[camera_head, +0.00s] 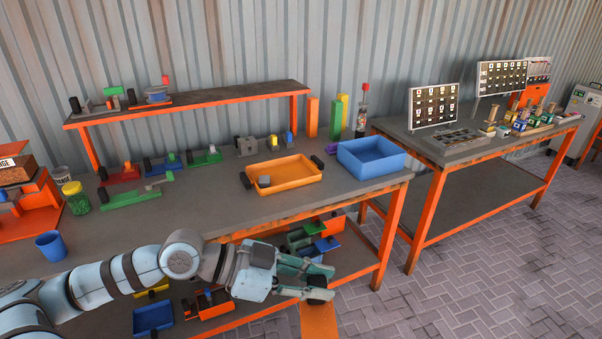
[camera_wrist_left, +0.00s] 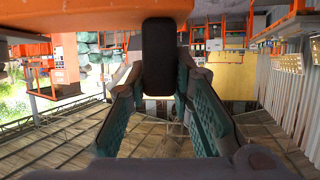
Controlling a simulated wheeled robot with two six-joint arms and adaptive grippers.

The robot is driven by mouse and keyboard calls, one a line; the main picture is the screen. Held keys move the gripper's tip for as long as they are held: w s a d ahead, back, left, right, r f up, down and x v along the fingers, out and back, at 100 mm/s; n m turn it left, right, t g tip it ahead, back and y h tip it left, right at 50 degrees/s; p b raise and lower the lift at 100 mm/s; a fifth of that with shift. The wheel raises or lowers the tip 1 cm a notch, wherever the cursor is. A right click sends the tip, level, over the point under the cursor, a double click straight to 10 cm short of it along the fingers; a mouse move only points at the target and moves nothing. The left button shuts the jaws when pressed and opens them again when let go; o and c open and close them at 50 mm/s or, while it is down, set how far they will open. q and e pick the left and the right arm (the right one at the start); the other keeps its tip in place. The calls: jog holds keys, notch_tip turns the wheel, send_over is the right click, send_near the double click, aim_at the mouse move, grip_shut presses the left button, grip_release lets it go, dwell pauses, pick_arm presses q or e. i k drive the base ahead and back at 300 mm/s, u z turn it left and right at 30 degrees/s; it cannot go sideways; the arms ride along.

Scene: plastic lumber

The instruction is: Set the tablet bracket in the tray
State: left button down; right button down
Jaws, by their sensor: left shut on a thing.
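My left gripper (camera_head: 318,279) is in front of the bench's front edge, below the top. It is shut on the black grip (camera_wrist_left: 158,55) of an orange piece (camera_wrist_left: 75,14); this piece also shows below the fingers in the head view (camera_head: 318,321), cut off by the frame's bottom. I cannot tell for certain that it is the tablet bracket. My right gripper is not in view.
A blue bin (camera_head: 372,152) stands right of the tray. Red and green parts (camera_head: 130,199), a blue cup (camera_head: 50,245) and a green jar (camera_head: 76,197) are on the left. A lower shelf under the bench holds coloured bins (camera_head: 153,318). Floor (camera_head: 480,280) is clear at right.

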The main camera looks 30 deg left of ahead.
aim_at(283, 175)
jog(key=z, duration=0.25)
jog(key=i, duration=1.65)
jog(key=u, duration=0.8)
jog(key=i, duration=1.1)
jog(key=u, duration=1.4)
jog(key=i, duration=0.25)
jog(key=u, duration=0.2)
